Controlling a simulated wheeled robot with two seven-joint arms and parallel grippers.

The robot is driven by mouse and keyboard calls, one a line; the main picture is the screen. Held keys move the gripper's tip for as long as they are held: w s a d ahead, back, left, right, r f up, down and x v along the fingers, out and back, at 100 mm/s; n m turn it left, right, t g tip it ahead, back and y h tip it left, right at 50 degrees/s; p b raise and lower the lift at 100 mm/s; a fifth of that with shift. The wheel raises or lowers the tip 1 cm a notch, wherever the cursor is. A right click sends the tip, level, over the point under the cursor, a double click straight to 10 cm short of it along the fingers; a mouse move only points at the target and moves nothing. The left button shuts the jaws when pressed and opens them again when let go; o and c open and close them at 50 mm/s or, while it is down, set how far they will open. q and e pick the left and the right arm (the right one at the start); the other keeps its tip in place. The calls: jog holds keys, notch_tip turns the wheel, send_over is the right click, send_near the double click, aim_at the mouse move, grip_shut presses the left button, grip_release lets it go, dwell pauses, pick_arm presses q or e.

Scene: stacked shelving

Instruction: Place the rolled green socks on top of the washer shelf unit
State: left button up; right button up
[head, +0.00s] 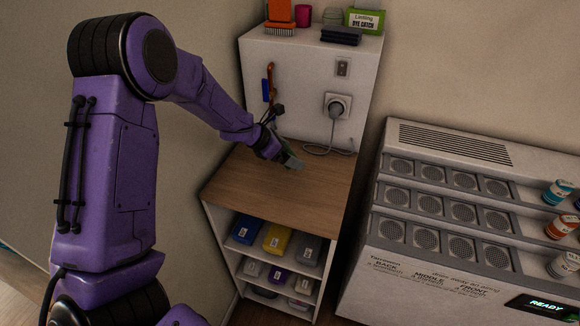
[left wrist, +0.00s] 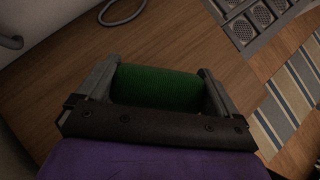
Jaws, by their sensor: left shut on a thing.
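My left gripper (head: 290,163) reaches in from the left over the wooden middle surface of the shelf unit (head: 240,190). In the left wrist view my left gripper (left wrist: 165,85) is shut on the rolled green socks (left wrist: 158,86), with one finger at each end of the roll. In the head view the socks are mostly hidden by the gripper. I cannot tell whether the roll touches the wood or hangs just above it. The unit's white upper part (head: 300,80) rises behind, with a top that holds several things. My right gripper is not in view.
On the unit's top are a green box (head: 365,20), a dark folded item (head: 340,35) and an orange brush (head: 280,14). A plug (head: 337,105) with a grey cord is on the back panel. Colored bins (head: 275,238) fill the shelves below.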

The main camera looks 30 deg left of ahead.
pick_arm(q)
jog(key=f, duration=0.3)
jog(key=s+a+f, duration=0.1)
jog(key=f, duration=0.1)
jog(key=shift+f, duration=0.35)
jog(key=shift+w+f, duration=0.2)
jog(key=shift+f, duration=0.15)
jog(key=shift+d, duration=0.1)
jog(key=shift+s, duration=0.1)
jog(key=shift+f, duration=0.1)
jog(key=o, duration=0.7)
jog(key=shift+c, duration=0.2)
jog(key=shift+r+p, duration=0.3)
jog(key=shift+r, duration=0.05)
jog(key=v, duration=1.1)
jog(key=shift+s+r+b, duration=0.2)
jog(key=shift+s+b, duration=0.1)
